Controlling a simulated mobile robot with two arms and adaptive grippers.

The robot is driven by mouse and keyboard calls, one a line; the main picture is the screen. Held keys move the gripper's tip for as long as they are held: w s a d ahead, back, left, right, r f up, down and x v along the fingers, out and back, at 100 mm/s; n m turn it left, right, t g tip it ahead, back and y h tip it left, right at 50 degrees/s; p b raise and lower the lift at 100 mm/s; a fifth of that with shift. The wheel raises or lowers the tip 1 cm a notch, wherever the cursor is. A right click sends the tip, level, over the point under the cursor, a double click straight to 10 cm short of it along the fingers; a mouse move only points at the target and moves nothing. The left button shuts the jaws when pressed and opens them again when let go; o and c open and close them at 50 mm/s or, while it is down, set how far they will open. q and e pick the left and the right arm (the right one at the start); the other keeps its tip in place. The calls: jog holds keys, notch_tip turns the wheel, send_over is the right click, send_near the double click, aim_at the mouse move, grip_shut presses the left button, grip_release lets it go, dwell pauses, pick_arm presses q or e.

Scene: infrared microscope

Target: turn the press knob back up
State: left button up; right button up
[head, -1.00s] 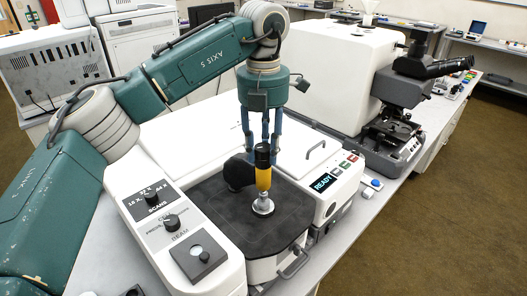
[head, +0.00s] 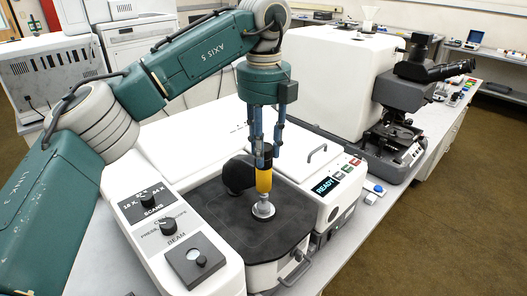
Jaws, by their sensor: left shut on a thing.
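The press knob (head: 264,181) is an upright yellow post with a black top and a silver foot. It stands over the dark grey sample stage (head: 222,222) of the white instrument, in front of a black rounded arm piece (head: 238,174). My left gripper (head: 267,150) comes down from above, with its blue fingers shut around the knob's black top. The fingers partly hide that top. The silver foot is close to the stage; I cannot tell if it touches. My right gripper is not in view.
A READY display (head: 325,186) with buttons stands right of the stage. A grey microscope (head: 410,90) stands at the back right. The floor at the right is clear.

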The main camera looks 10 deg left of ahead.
aim_at(265, 147)
pick_arm(q)
jog(key=n+b, duration=0.2)
jog(key=n, duration=0.4)
jog(key=n+b, duration=0.2)
jog(key=n, duration=0.3)
jog(key=shift+d+n, duration=0.1)
jog(key=shift+n, duration=0.3)
dwell(0.3)
jog(key=o, duration=1.1)
jog(key=shift+o, duration=0.2)
jog(key=shift+r, duration=3.8)
